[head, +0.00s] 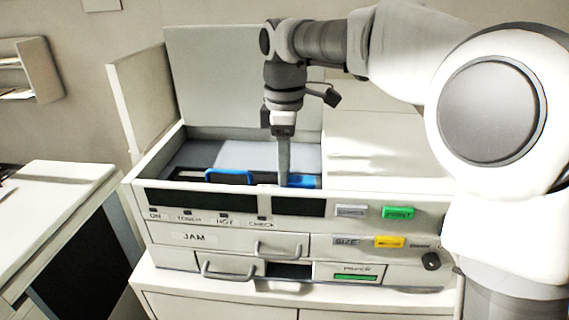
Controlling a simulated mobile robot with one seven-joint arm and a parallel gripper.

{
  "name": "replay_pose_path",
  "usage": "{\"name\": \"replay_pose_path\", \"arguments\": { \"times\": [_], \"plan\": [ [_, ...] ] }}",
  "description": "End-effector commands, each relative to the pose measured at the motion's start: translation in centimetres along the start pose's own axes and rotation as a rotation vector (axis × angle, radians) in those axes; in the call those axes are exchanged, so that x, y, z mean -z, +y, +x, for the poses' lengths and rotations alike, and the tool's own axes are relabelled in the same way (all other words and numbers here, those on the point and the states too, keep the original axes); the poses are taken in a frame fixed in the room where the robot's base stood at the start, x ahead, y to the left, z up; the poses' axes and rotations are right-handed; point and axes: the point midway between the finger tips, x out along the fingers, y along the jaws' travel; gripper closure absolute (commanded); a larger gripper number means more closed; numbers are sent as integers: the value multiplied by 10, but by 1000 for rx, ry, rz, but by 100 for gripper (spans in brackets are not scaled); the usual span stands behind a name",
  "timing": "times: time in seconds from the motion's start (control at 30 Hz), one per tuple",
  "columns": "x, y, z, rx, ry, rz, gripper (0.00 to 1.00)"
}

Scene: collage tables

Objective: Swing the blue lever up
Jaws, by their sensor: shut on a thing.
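The machine (180,258) stands with its top open. Inside its bay, a flat blue piece (304,181), which looks like the blue lever, lies low behind the front wall. My gripper (284,184) reaches straight down into the bay and is shut at the left end of this blue piece. The fingertips are partly hidden by the front wall, so the grip itself is hard to see. A blue loop-shaped handle (230,175) stands farther left in the bay, apart from my gripper.
The raised lid (220,80) stands behind the bay, and a side panel (143,95) stands open at left. The front has a green button (398,213), a yellow button (390,242), a black knob (431,261) and drawers with handles. A white table (55,205) is at left.

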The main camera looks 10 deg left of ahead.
Motion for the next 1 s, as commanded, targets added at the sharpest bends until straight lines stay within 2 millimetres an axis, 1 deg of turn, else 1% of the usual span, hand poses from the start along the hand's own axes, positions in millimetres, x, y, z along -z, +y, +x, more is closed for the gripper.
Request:
{"name": "replay_pose_path", "arguments": {
  "times": [0.23,0.43,0.57,1.0],
  "plan": [
    [-2,0,-2,0,26,2,100],
    [-7,0,-6,-1,119,4,100],
    [-12,0,-9,-2,219,5,100],
    [-37,1,-18,-5,632,5,100]
  ]
}}
